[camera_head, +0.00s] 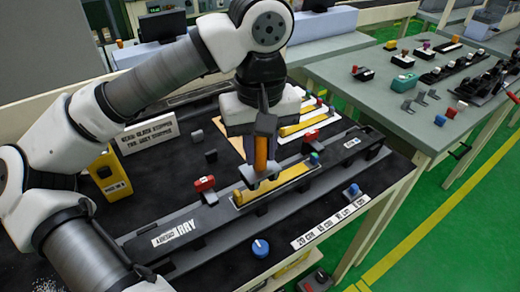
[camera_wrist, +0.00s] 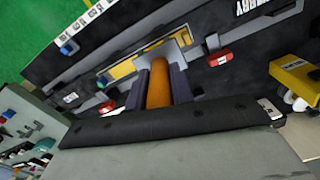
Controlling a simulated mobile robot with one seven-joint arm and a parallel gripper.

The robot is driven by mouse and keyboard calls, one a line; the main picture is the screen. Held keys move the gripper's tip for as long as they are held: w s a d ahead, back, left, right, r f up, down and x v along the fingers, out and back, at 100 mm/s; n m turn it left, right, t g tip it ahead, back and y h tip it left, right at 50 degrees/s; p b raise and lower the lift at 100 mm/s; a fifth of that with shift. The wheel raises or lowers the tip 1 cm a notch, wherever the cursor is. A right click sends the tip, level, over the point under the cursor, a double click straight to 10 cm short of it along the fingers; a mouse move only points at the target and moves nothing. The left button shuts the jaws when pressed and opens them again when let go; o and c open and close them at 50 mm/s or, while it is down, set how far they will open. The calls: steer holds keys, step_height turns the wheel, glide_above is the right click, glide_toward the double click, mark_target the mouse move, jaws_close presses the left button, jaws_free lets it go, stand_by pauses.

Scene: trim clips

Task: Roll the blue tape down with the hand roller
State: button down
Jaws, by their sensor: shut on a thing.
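My gripper (camera_head: 265,135) is shut on the orange handle of the hand roller (camera_head: 260,156), which points down. The handle also shows between the two fingers in the wrist view (camera_wrist: 159,88). The roller's grey head (camera_head: 258,178) is at a long yellow strip (camera_head: 290,186) in a dark fixture (camera_head: 215,217); I cannot tell whether it touches. The strip also shows beyond the roller in the wrist view (camera_wrist: 122,70). A small teal piece (camera_head: 315,158) is at the strip's right end. I cannot make out the blue tape clearly; the roller and gripper hide part of the strip.
Red clamps (camera_head: 204,184) stand along the fixture. A blue knob (camera_head: 261,248) and a blue-topped piece (camera_head: 353,190) are in front of it. A yellow block (camera_head: 109,175) and a sign (camera_head: 146,134) stand at left. Another bench (camera_head: 420,120) holds several parts.

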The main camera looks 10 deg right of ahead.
steer(key=shift+r+p, duration=1.45)
steer(key=shift+r, duration=1.15)
steer(key=shift+f, duration=0.1)
